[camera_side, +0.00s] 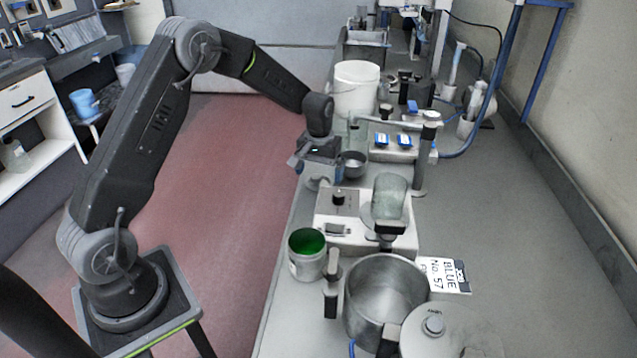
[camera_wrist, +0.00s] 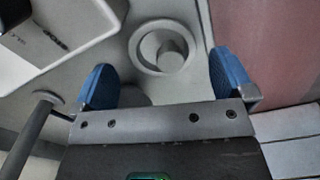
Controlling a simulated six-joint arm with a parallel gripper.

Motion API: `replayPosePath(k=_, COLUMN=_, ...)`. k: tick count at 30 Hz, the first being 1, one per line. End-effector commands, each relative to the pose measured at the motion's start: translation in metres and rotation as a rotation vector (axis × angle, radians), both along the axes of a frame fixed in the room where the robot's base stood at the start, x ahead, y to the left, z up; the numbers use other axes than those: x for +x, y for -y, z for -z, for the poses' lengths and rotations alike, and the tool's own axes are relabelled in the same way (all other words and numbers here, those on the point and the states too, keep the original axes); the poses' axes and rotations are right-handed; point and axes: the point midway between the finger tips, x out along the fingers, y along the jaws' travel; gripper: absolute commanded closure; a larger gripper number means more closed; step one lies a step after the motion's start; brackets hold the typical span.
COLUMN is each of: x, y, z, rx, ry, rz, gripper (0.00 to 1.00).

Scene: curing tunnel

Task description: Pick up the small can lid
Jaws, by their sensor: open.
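What looks like the small can lid (camera_wrist: 148,58), a pale grey round piece with a raised middle, lies on the bench in the wrist view. In the side view the lid (camera_side: 318,184) shows small and partly hidden at the bench's left edge, just below my gripper (camera_side: 319,167). In the wrist view my gripper (camera_wrist: 165,64) is open, its two blue fingers apart with nothing between them. The lid appears a little beyond the fingertips, between their lines. I cannot tell the exact height gap.
A small metal cup (camera_side: 354,165) stands close right of my gripper. A white control box (camera_side: 335,229), a clamp post (camera_side: 420,165) and a glass jar (camera_side: 389,197) are nearby. A green-filled can (camera_side: 307,243) and steel pot (camera_side: 362,290) stand nearer the camera.

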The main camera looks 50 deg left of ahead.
Motion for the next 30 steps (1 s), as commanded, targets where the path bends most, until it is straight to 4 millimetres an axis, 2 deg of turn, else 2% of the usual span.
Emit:
replayPosePath(k=3, x=0.0, y=-0.002, z=0.018, rx=-0.001, ry=-0.003, rz=0.0, gripper=0.0)
replayPosePath(k=6, x=0.0, y=-0.002, z=0.027, rx=-0.001, ry=-0.002, rz=0.0, gripper=0.0)
replayPosePath(k=14, x=0.0, y=-0.002, z=0.029, rx=-0.001, ry=0.001, rz=0.001, gripper=0.0)
replayPosePath(k=27, x=0.0, y=-0.002, z=0.029, rx=0.0, ry=0.001, rz=0.0, gripper=0.41)
replayPosePath(k=30, x=0.0, y=-0.002, z=0.029, rx=0.0, ry=0.001, rz=0.0, gripper=0.43)
